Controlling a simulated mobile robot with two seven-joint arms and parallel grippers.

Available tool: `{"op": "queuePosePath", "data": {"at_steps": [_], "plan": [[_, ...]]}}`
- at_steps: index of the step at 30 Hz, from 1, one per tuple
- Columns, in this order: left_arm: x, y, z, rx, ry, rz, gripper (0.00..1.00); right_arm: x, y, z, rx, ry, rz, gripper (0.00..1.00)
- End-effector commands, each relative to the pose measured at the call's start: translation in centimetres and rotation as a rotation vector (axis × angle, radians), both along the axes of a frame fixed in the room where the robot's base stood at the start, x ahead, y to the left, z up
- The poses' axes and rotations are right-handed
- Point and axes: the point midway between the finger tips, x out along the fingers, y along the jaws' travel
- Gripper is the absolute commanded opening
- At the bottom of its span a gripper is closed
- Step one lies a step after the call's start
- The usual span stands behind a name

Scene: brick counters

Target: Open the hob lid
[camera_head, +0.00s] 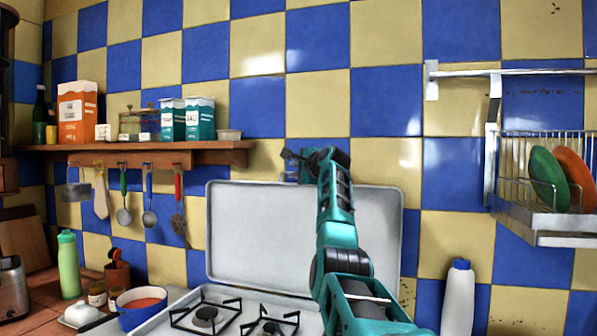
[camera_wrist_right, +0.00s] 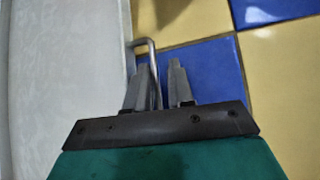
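The grey hob lid (camera_head: 250,235) stands raised, nearly upright, behind the hob burners (camera_head: 205,315) and close to the tiled wall. My teal right arm crosses in front of its right part. My right gripper (camera_head: 288,158) is at the lid's top edge. In the right wrist view the two fingers of my right gripper (camera_wrist_right: 160,75) are apart, with a thin metal handle (camera_wrist_right: 151,55) between them, nearer the left finger. A gap shows between the handle and the right finger. The lid's pale face (camera_wrist_right: 70,70) fills the left of that view. My left gripper is not in view.
A wooden shelf (camera_head: 135,147) with boxes and hanging utensils is at the left. A blue pot (camera_head: 138,312) and a green bottle (camera_head: 68,265) stand below it. A white bottle (camera_head: 458,298) stands right of my arm. A dish rack (camera_head: 555,222) hangs at the right.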

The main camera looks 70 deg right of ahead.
Motion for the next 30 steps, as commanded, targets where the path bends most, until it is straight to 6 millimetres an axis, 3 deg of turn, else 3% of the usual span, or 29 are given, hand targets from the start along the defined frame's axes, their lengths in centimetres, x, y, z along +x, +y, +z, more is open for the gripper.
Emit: {"op": "queuePosePath", "data": {"at_steps": [8,21,30], "plan": [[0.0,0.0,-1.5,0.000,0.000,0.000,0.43,-1.4,1.0,0.1,-0.007,-0.005,-0.003,0.19],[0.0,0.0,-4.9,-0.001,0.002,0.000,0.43,-7.0,5.7,1.2,-0.005,-0.003,-0.003,0.19],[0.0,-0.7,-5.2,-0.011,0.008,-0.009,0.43,-9.4,7.9,1.9,0.000,0.000,0.000,0.19]]}}
